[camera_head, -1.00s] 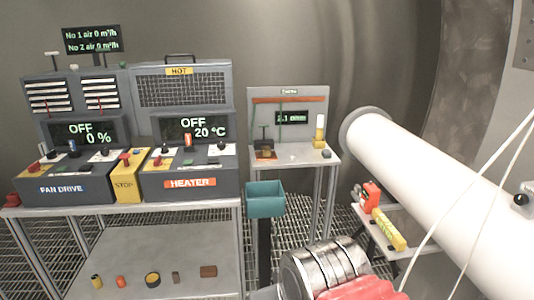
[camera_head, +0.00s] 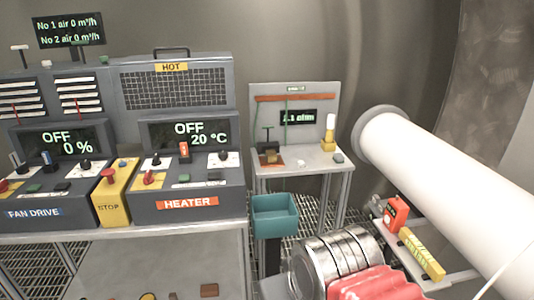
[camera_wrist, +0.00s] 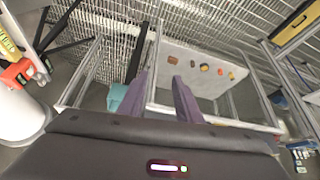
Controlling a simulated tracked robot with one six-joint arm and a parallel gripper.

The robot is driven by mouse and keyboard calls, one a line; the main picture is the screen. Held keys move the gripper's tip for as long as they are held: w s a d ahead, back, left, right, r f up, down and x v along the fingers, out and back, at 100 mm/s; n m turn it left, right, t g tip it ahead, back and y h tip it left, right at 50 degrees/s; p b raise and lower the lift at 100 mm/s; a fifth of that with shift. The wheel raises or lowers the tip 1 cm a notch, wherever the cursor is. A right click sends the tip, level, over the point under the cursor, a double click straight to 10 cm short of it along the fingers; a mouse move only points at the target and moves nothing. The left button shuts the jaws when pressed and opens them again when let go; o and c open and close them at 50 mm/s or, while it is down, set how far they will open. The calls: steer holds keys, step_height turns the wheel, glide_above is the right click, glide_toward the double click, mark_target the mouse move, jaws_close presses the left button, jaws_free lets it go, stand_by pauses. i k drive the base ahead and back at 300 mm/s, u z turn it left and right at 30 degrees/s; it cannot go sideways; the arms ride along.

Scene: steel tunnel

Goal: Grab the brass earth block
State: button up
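A small brass-coloured block (camera_head: 271,158), which looks like the earth block, sits on a copper-coloured plate at the left of the small bench top (camera_head: 300,163). A dark T-handled part stands at it; I cannot tell whether they touch. In the wrist view my gripper (camera_wrist: 161,76) has its two purple-grey fingers apart, with nothing visible between them. It points toward the low shelf (camera_wrist: 192,64) and the teal bin. I cannot make out the block in the wrist view.
A teal bin (camera_head: 275,217) stands before the small bench. The fan and heater consoles (camera_head: 188,180) are on the left. A large white pipe (camera_head: 450,190), a red item (camera_head: 396,213) and a yellow bar (camera_head: 422,253) are right. Several small items lie on the low shelf.

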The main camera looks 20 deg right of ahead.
mark_target(271, 156)
steer(key=u, duration=0.15)
steer(key=i, duration=1.25)
